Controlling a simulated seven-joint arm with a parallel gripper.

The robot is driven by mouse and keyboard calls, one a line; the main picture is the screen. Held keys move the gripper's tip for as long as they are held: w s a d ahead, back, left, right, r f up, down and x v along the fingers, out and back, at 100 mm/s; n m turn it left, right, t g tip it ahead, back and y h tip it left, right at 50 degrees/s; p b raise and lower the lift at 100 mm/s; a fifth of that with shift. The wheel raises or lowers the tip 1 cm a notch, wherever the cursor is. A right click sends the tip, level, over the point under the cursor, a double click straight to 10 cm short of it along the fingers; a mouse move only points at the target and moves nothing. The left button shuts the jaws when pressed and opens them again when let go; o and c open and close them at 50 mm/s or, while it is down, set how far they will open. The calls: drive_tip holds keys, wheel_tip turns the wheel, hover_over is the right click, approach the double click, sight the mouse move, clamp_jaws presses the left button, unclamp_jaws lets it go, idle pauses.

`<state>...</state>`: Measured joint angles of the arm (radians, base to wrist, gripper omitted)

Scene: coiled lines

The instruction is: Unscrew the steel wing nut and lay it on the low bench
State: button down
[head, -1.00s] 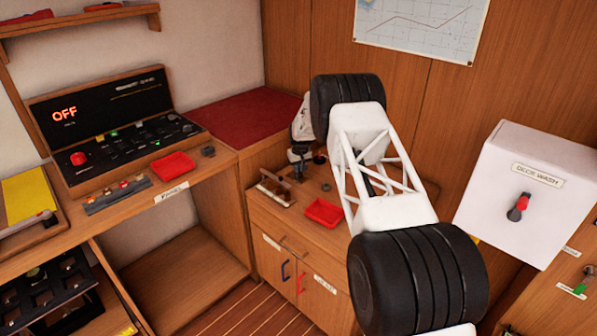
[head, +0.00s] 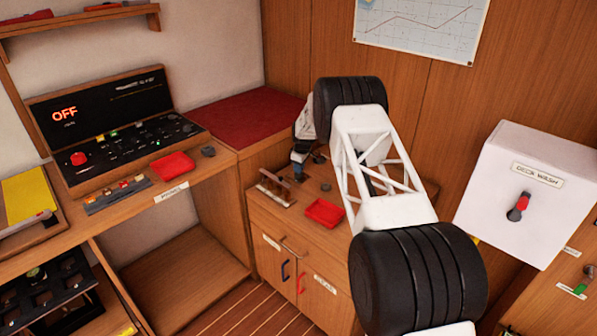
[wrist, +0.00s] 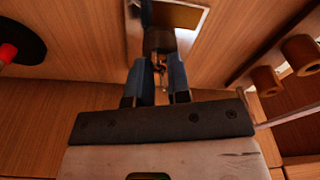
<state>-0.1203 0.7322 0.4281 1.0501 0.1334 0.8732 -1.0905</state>
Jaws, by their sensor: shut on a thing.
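My gripper (head: 298,170) points down at the back of the low bench (head: 352,222), a wooden cabinet top. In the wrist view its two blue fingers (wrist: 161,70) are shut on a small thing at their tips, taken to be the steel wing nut. A dark brownish round end (wrist: 158,40) shows at the fingertips. The fingers hide most of what they hold, so its wings and any thread cannot be made out. I cannot tell whether it is still on its stud.
On the bench, a wooden rack (head: 275,190) stands left of the gripper and a red tray (head: 325,212) lies in front. A panel desk (head: 215,165) stands left; a white deck-wash box (head: 525,190) is at right.

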drive_tip(key=shift+r, duration=0.4)
idle(0.4)
drive_tip(key=shift+r, duration=1.95)
drive_tip(key=shift+d, duration=0.1)
drive_tip(key=s+d, duration=0.2)
drive_tip(key=s+d+m, duration=0.1)
drive_tip(key=s+d, duration=0.2)
drive_tip(key=s+d+f+m, duration=0.1)
drive_tip(key=s+d, duration=0.2)
drive_tip(key=shift+f, duration=0.1)
drive_tip(key=s+d, duration=0.2)
drive_tip(key=s, duration=0.1)
drive_tip(key=s+d+m, duration=0.1)
drive_tip(key=s+d, duration=0.1)
drive_tip(key=s, duration=0.1)
drive_tip(key=s+d+f+m, duration=0.1)
drive_tip(key=s+d, duration=0.1)
drive_tip(key=s, duration=0.1)
drive_tip(key=shift+s+d, duration=0.1)
drive_tip(key=shift+d, duration=0.05)
hover_over(331, 177)
drive_tip(key=shift+s+f, duration=0.15)
drive_tip(key=shift+f, duration=0.65)
